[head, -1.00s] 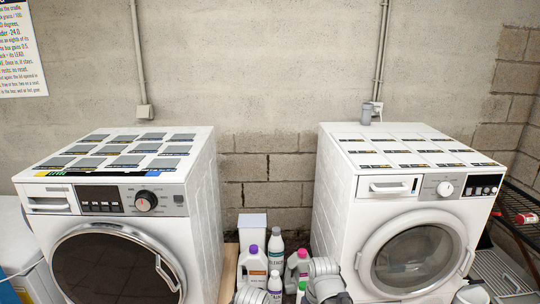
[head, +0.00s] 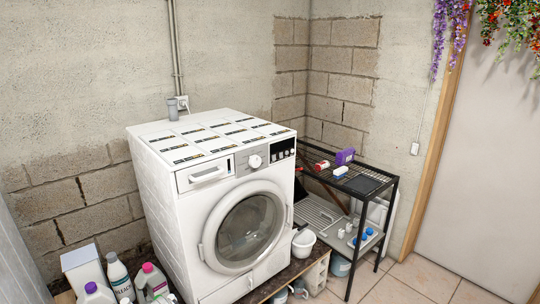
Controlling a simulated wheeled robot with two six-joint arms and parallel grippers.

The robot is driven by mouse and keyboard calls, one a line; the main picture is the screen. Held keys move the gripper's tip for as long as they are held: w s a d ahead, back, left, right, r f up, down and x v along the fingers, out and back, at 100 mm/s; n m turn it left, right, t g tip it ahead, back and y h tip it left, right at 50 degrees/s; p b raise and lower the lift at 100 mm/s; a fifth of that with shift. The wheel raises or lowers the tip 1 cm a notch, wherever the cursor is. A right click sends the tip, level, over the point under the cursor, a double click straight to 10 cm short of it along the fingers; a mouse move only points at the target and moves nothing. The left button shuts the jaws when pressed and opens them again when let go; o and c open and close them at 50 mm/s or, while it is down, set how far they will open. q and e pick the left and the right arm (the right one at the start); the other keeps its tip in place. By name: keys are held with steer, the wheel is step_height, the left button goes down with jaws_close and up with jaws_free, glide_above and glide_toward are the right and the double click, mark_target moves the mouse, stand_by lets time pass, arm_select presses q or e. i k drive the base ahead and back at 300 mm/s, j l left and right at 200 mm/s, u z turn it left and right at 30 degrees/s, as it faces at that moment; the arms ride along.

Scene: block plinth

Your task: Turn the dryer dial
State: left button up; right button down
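A white front-loading machine (head: 168,213) stands at the middle left in the head view, angled toward the right. It has a round glass door (head: 245,228), which is shut. Its round white dial (head: 255,161) sits on the upper front panel, between the drawer handle (head: 207,175) and a dark button panel (head: 282,149). I cannot tell from its looks whether it is the dryer. Neither of my grippers shows in the head view, and nothing is touching the dial.
Detergent bottles (head: 118,274) stand left of the machine. A black metal rack (head: 392,187) with small items stands to its right, and a white bucket (head: 303,243) sits beside the machine. Tiled floor (head: 425,282) is clear before the door (head: 487,170).

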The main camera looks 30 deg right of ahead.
mark_target(254, 160)
steer(key=z, duration=1.05)
